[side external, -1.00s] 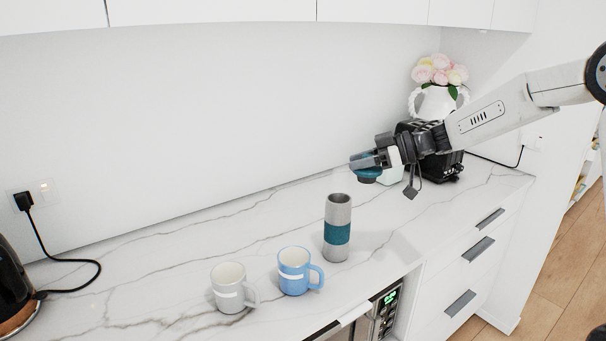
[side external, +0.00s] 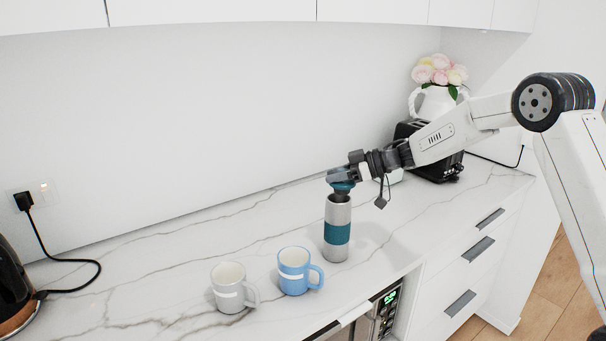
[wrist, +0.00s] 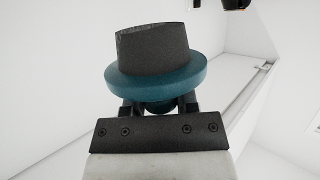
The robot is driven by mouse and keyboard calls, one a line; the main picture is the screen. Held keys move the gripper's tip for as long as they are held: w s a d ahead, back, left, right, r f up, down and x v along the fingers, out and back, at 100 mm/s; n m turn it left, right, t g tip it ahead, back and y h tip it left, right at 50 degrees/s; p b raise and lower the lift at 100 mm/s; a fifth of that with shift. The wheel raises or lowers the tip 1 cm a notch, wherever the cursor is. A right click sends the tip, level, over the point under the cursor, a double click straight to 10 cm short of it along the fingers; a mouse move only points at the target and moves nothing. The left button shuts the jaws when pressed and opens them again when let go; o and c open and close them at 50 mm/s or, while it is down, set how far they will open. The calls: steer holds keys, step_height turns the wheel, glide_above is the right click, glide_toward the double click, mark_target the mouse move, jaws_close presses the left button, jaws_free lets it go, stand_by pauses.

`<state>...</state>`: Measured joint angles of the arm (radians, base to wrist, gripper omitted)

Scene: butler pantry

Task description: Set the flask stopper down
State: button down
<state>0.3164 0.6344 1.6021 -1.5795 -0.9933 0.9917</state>
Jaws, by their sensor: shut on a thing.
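The flask (side external: 338,213) stands upright on the counter, a silver cylinder with a teal band. My gripper (side external: 343,175) is shut on the flask stopper (side external: 341,187), right over the flask's mouth. The stopper has a teal cap and a dark plug, and the plug points down at the flask's rim.
A blue mug (side external: 294,272) and a grey mug (side external: 229,288) stand left of the flask. A black toaster (side external: 440,165) and a white vase of flowers (side external: 436,100) are behind on the right. A dark kettle (side external: 12,285) is at far left. The marble counter (side external: 160,240) is clear behind the mugs.

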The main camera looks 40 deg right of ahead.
mark_target(333, 187)
steer(key=shift+w+f, duration=0.55)
steer(key=shift+f, duration=1.4)
steer(key=shift+f, duration=0.2)
steer(key=shift+c, duration=1.9)
jaws_free()
steer(key=v, duration=0.8)
steer(key=shift+a, duration=0.25)
